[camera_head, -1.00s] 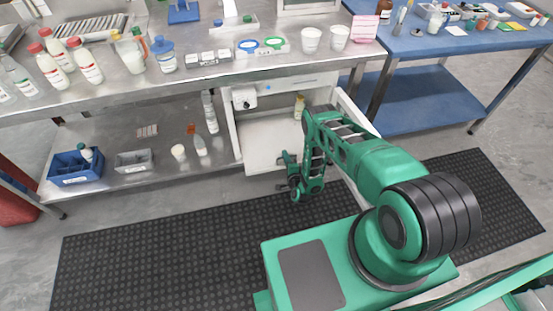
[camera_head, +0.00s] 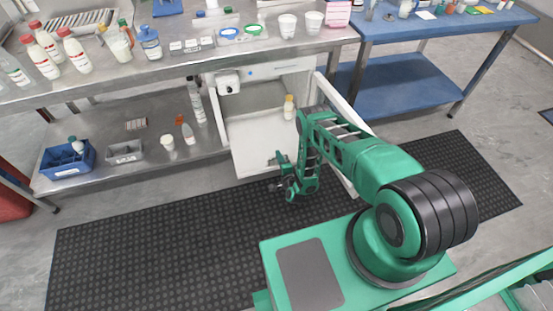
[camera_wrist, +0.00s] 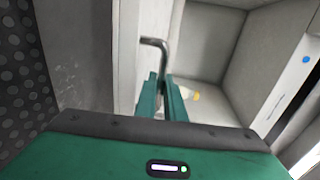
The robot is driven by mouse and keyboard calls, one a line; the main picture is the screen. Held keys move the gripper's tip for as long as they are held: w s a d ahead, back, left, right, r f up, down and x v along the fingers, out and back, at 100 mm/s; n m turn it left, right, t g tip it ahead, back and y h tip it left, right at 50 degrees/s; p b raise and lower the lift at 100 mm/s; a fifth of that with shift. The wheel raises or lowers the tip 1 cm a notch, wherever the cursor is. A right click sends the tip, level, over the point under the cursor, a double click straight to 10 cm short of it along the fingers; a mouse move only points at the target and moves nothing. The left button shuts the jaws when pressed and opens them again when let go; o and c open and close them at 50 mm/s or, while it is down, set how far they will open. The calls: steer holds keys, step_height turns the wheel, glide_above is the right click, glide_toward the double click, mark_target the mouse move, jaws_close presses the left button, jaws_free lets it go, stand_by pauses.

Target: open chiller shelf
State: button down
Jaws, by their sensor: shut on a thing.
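The white chiller (camera_head: 228,88) stands under the steel bench. Its light shelf (camera_head: 262,148) is pulled part way out toward me, and a yellow-capped bottle (camera_head: 289,110) stands on it. My gripper (camera_head: 284,180) is at the front of the shelf. In the wrist view my gripper (camera_wrist: 162,105) is shut on a bent metal handle (camera_wrist: 155,42), beside a pale panel (camera_wrist: 123,60). The lower part of the handle is hidden between the fingers.
A white door panel (camera_head: 352,108) stands open at the right, partly behind my arm. Bottles, a blue crate (camera_head: 68,172) and a grey tray (camera_head: 122,158) are on the lower bench shelf at left. A dark mat (camera_head: 150,245) covers the clear floor in front.

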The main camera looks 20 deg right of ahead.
steer(key=shift+s+f, duration=0.15)
steer(key=c, duration=2.1)
jaws_free()
steer(key=shift+a, duration=0.35)
steer(key=s, duration=0.3)
steer(key=s+r, duration=0.1)
steer(key=s, duration=0.3)
steer(key=s+r, duration=0.1)
steer(key=s, duration=0.2)
steer(key=shift+s+r, duration=0.1)
steer(key=shift+s, duration=0.05)
